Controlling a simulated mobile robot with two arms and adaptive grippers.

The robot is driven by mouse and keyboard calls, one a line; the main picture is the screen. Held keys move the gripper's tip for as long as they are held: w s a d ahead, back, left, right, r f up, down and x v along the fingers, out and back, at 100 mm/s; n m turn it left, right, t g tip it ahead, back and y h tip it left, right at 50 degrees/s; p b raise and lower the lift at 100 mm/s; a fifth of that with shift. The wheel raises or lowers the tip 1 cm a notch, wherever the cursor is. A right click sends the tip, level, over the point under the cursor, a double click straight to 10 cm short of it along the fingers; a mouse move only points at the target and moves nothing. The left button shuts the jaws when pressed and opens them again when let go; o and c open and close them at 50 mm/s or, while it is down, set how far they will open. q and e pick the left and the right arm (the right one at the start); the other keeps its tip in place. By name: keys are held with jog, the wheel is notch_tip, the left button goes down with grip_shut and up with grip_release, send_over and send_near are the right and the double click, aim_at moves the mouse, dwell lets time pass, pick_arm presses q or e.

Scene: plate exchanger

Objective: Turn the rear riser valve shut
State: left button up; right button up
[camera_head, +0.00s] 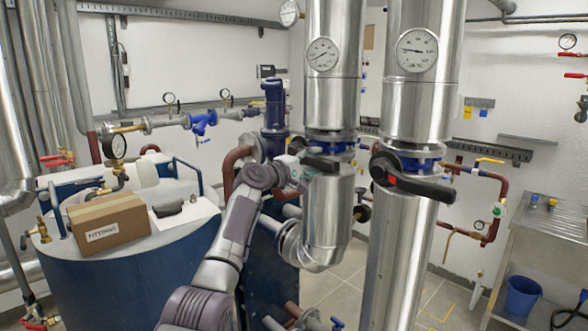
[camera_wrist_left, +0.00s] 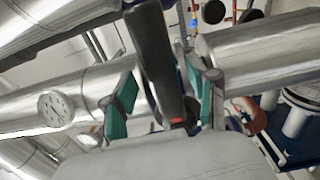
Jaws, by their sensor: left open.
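The rear riser valve has a black lever handle (camera_head: 322,163) on the left steel riser (camera_head: 333,100), below a round gauge (camera_head: 322,53). My left gripper (camera_head: 293,176) is at the lever's left end. In the left wrist view the gripper (camera_wrist_left: 163,100) is open, with green-padded fingers on either side of the black lever (camera_wrist_left: 158,55). Gaps show between the pads and the lever. A red mark shows low on the lever. In the head view the fingertips are partly hidden. My right gripper is not in view.
The front riser (camera_head: 425,110) stands close on the right, with its own black lever (camera_head: 415,183) pointing right. A blue tank (camera_head: 150,270) at left carries a cardboard box (camera_head: 107,220). A steel bench (camera_head: 548,228) stands at right. Open floor shows between riser and bench.

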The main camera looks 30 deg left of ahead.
pick_arm(q)
jog(key=v, duration=1)
jog(key=shift+s+r, duration=0.1)
jog(key=shift+r, duration=0.05)
